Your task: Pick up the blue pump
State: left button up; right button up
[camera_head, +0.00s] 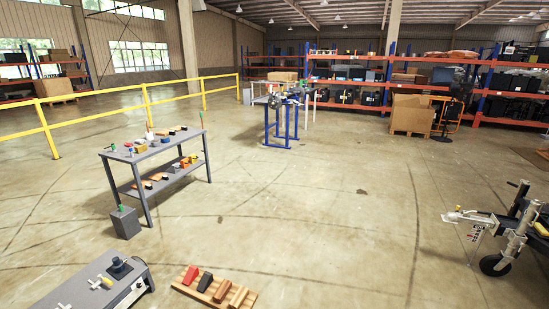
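I cannot pick out a blue pump for sure; things on the workbench are too small to tell. A grey two-level workbench (119,159) stands left of centre. Several small coloured items lie on both its levels. One small blue item (131,151) is near the left end of its top. A grey box (84,291) at the bottom left carries a dark, bluish round knob-like part (118,266). Neither of my grippers is in view.
A wooden slatted pallet (222,297) with red, black and tan wedges lies at the bottom. A wheeled trailer hitch (510,235) stands at right. A yellow railing (100,100) runs at left. A blue-legged stand (281,130) is farther back. The middle floor is clear.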

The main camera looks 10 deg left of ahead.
aim_at(119, 269)
jog(key=i+j+u, duration=0.2)
jog(key=i+u, duration=0.5)
jog(key=u, duration=0.2)
jog(key=i+u, duration=0.45)
jog(key=i+l+u, duration=0.2)
jog(key=u, duration=0.25)
jog(key=i+j+u, duration=0.15)
jog(key=i+u, duration=0.25)
jog(key=i, duration=0.7)
jog(key=i+l+u, duration=0.2)
jog(key=i+u, duration=0.25)
jog(key=i, duration=0.6)
